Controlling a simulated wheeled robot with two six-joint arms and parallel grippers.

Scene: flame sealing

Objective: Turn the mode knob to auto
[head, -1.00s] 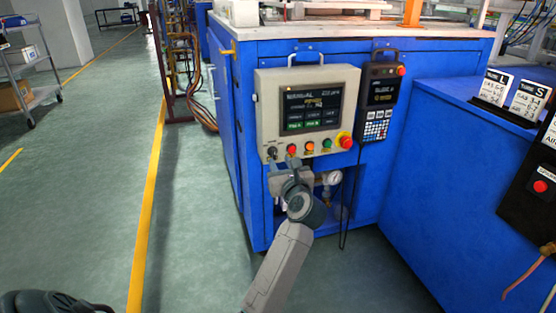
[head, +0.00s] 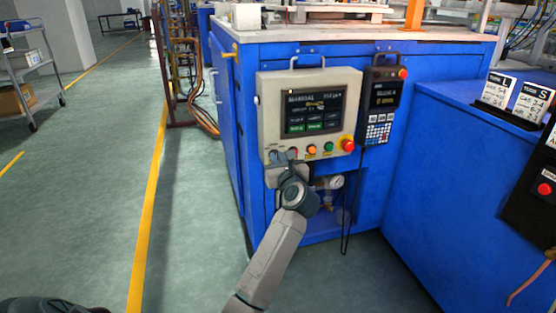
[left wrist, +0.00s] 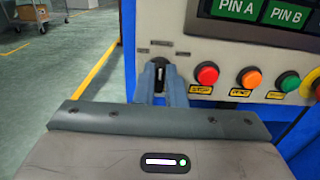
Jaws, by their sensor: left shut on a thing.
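The beige control panel (head: 264,110) is on the front of the blue machine. Its screen (head: 313,110) reads what looks like "MANUAL". The mode knob (left wrist: 160,78) is black with a white mark that looks roughly upright, at the panel's lower left. Small labels above it are too small to read. My left gripper (left wrist: 160,84) has its two fingers on either side of the knob and is shut on it. In the head view my left gripper (head: 283,157) covers the knob. My right gripper is not in view.
Right of the knob are a red button (left wrist: 207,73), an orange button (left wrist: 250,78) and a green button (left wrist: 291,82). A larger red button (head: 347,145) sits at the panel's right corner. A pendant with a keypad (head: 381,105) hangs beside the panel. A gauge (head: 336,181) is below.

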